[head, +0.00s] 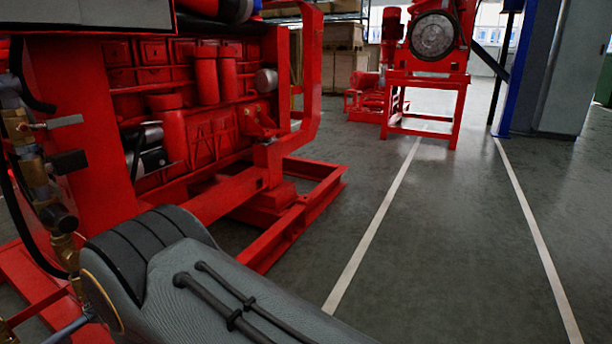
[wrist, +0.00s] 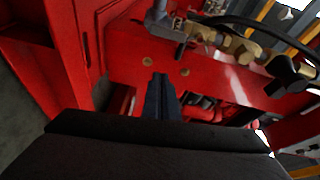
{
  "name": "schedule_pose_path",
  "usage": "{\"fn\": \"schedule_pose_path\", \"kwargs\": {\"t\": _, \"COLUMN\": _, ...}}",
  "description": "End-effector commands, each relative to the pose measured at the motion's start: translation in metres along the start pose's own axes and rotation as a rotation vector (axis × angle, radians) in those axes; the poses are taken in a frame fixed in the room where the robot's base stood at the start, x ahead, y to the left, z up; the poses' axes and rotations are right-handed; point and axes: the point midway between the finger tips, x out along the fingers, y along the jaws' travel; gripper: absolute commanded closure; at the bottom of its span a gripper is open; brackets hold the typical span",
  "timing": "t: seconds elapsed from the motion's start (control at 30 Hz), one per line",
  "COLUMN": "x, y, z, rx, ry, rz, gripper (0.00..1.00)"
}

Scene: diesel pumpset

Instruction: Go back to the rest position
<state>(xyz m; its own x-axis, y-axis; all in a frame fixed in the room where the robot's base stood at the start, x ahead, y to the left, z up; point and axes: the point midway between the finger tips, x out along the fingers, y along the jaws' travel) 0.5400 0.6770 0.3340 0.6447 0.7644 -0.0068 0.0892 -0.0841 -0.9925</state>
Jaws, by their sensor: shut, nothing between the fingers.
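My gripper (wrist: 160,98) shows in the wrist view as two dark fingers pressed together, with nothing between them. It points toward a red frame plate of the diesel pumpset, with two brass-coloured round spots near the fingertips. I cannot tell whether the fingers touch the plate. The red pumpset (head: 190,95) fills the left of the head view. Brass pipe fittings (head: 35,165) run down its near side and also show at the upper right of the wrist view (wrist: 235,45). In the head view my arm crosses the lower left, and my gripper does not show.
The pumpset's red base rail (head: 290,225) juts onto the floor beside my arm. A second red machine on a stand (head: 430,85) is farther back. A blue post (head: 515,75) and grey cabinet (head: 565,70) stand at right. The grey floor (head: 450,240) between white lines is clear.

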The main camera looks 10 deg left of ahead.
Motion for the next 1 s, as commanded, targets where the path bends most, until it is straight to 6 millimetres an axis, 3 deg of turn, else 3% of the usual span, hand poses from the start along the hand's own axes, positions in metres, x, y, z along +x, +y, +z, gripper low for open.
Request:
{"fn": "schedule_pose_path", "kwargs": {"t": 0.23, "x": 0.017, "y": -0.054, "z": -0.045, "rx": -0.156, "ry": -0.012, "rz": 0.196, "gripper": 1.0}}
{"fn": "schedule_pose_path", "kwargs": {"t": 0.47, "x": -0.003, "y": -0.099, "z": -0.092, "rx": -0.321, "ry": -0.077, "rz": 0.407, "gripper": 1.0}}
{"fn": "schedule_pose_path", "kwargs": {"t": 0.77, "x": -0.078, "y": -0.152, "z": -0.146, "rx": -0.515, "ry": -0.233, "rz": 0.655, "gripper": 1.0}}
{"fn": "schedule_pose_path", "kwargs": {"t": 1.0, "x": -0.17, "y": -0.186, "z": -0.18, "rx": -0.65, "ry": -0.412, "rz": 0.827, "gripper": 1.0}}
